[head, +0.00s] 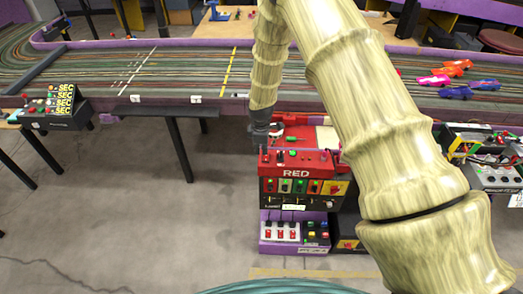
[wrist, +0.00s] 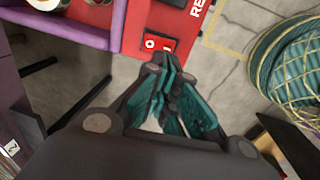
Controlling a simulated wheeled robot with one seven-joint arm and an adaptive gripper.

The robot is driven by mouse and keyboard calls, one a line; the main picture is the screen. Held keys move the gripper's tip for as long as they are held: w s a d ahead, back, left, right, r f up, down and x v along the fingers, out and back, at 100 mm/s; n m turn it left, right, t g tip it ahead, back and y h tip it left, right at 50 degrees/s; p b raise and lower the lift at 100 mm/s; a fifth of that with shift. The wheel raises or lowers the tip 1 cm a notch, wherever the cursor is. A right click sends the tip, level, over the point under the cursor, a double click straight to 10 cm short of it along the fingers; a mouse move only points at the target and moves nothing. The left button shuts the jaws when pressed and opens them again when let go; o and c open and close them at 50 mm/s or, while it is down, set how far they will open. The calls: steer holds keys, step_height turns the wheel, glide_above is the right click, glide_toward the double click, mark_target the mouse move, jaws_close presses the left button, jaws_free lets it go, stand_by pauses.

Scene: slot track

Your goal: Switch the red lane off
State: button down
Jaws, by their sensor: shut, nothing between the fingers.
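The red lane's console is a red box (head: 297,163) marked RED, standing on a stack of control boxes below the track. Its red panel (wrist: 186,14) fills the top of the wrist view, with part of the RED lettering showing. A red rocker switch (wrist: 158,45) with a white circle at one end and a white bar at the other sits near the panel's edge. My gripper (wrist: 167,66) is shut and empty, its fingertips close by the bar end. I cannot tell if they touch. In the head view my gripper (head: 262,143) is at the console's left end.
Below the console are a box with coloured buttons (head: 297,187) and purple boxes with switches (head: 281,231). The slot track (head: 180,70) runs behind, with several toy cars at right. A SEC console (head: 60,105) stands left. A striped green rounded object (wrist: 290,60) is right in the wrist view.

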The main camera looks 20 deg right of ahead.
steer(key=shift+s+r+b, duration=0.1)
steer(key=shift+r+b, duration=0.35)
steer(key=shift+r, duration=0.1)
step_height(320, 180, up, 9)
steer(key=s+b, duration=0.1)
steer(key=b, duration=0.1)
steer(key=shift+s+a, duration=0.4)
steer(key=s+a+f+m, duration=0.1)
steer(key=s+f+m, duration=0.3)
steer(key=s+f, duration=0.9)
steer(key=s+f+m, duration=0.3)
steer(key=s+f, duration=0.1)
steer(key=s, duration=0.7)
steer(key=s+f+m+g, duration=0.1)
steer(key=s+f+m, duration=0.2)
steer(key=s, duration=0.7)
steer(key=s+f+m, duration=0.4)
steer(key=s, duration=0.7)
steer(key=shift+s+a+f+y, duration=0.2)
steer(key=shift+s+f+y, duration=0.1)
